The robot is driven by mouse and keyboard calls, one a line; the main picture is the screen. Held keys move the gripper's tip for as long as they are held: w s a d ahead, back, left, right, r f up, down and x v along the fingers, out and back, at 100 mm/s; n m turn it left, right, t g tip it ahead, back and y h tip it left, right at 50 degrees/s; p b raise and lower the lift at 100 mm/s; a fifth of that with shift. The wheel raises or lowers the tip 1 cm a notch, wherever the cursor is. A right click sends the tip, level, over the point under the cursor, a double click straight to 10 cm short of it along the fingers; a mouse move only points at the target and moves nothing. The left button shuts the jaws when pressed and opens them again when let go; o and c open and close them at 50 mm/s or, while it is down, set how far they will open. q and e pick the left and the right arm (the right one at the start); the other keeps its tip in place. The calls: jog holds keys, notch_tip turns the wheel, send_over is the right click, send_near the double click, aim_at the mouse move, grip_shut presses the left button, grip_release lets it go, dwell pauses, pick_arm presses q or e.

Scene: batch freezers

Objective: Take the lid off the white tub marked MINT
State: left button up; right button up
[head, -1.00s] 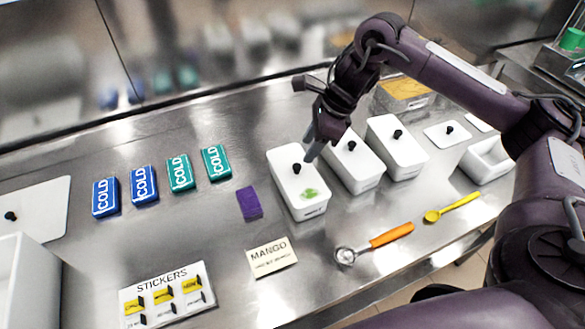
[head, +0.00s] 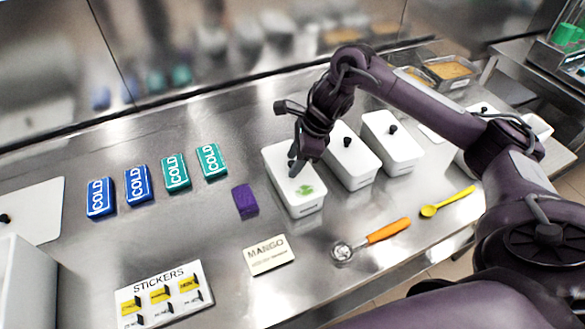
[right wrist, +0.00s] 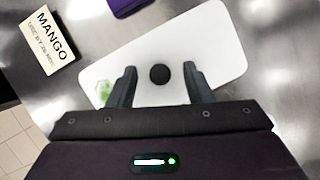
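The white tub (head: 309,209) with a green leaf picture on its lid (head: 287,187) stands left of two other white tubs. Any writing on it is too small to read. Its lid is on, and shows in the right wrist view (right wrist: 222,52) with a round black knob (right wrist: 160,74). My right gripper (head: 294,168) is over this lid. In the right wrist view its fingers (right wrist: 160,70) are apart on either side of the knob, with gaps to it. My left gripper is not in view.
Two lidded white tubs (head: 349,168) (head: 397,152) stand close on the right. A purple block (head: 245,201), a MANGO card (head: 268,254), an orange-handled scoop (head: 385,232) and a yellow spoon (head: 447,202) lie nearby. Several COLD packs (head: 138,186) lie left. A sticker board (head: 165,293) is in front.

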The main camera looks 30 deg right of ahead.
grip_shut()
jog(key=shift+r, duration=0.15)
